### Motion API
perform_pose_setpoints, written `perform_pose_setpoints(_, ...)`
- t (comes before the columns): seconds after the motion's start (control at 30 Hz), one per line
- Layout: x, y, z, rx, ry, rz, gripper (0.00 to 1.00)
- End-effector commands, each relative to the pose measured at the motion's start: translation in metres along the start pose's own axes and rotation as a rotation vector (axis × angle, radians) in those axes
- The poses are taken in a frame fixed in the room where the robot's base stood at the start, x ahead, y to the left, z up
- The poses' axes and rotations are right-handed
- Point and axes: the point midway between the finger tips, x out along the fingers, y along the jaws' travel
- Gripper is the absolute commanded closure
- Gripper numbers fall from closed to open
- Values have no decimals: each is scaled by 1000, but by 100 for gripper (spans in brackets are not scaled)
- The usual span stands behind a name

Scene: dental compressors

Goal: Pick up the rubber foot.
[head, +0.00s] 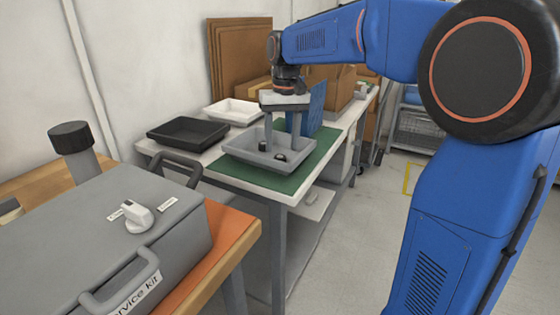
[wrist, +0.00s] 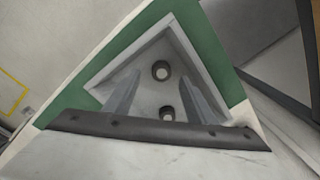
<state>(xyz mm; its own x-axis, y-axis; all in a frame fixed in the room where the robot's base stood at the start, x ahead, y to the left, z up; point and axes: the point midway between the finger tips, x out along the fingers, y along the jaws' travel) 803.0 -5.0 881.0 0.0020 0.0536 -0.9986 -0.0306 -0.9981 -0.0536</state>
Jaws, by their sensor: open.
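Two small dark rubber feet lie in a grey tray (head: 240,155). In the head view, one rubber foot (head: 262,146) is near the left finger and the other rubber foot (head: 280,157) is nearer the tray's front. My gripper (head: 282,146) points down over the tray, open, with nothing seen between its fingers. In the wrist view, the feet show as ring-like pieces, an upper one (wrist: 160,70) and a lower one (wrist: 167,113), both sideways between the two fingers (wrist: 160,88). The lower one is partly hidden by the gripper body. I cannot tell the fingertips' exact height.
The grey tray stands on a green mat (head: 300,165) on a white bench. A black tray (head: 187,130) and a white tray (head: 233,111) stand to its left and behind. A blue perforated panel (head: 314,105) stands just behind the gripper. A grey service kit case (head: 90,235) is at front left.

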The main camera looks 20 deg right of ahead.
Motion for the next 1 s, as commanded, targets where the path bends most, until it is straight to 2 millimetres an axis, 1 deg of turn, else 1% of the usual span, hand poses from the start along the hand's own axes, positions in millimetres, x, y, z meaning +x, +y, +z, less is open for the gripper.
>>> perform_pose_setpoints(0.03, 9, -1, 0, -1, -3, 0, 50)
perform_pose_setpoints(0.1, 18, -2, -2, -1, -3, 0, 50)
perform_pose_setpoints(0.23, 32, -2, -2, 0, -1, 1, 50)
perform_pose_setpoints(0.37, 37, -2, -2, 0, 1, 1, 50)
perform_pose_setpoints(0.57, 37, -2, -2, 0, 1, 1, 50)
perform_pose_setpoints(0.6, 37, -2, -2, 0, 1, 1, 59)
perform_pose_setpoints(0.67, 37, -2, -2, 0, 1, 1, 74)
perform_pose_setpoints(0.7, 37, -2, -2, 0, 1, 1, 83)
perform_pose_setpoints(0.73, 37, -2, -2, 0, 1, 1, 90)
perform_pose_setpoints(0.77, 37, -2, -2, 0, 1, 1, 94)
perform_pose_setpoints(1.0, 37, -2, -2, 0, 1, 1, 94)
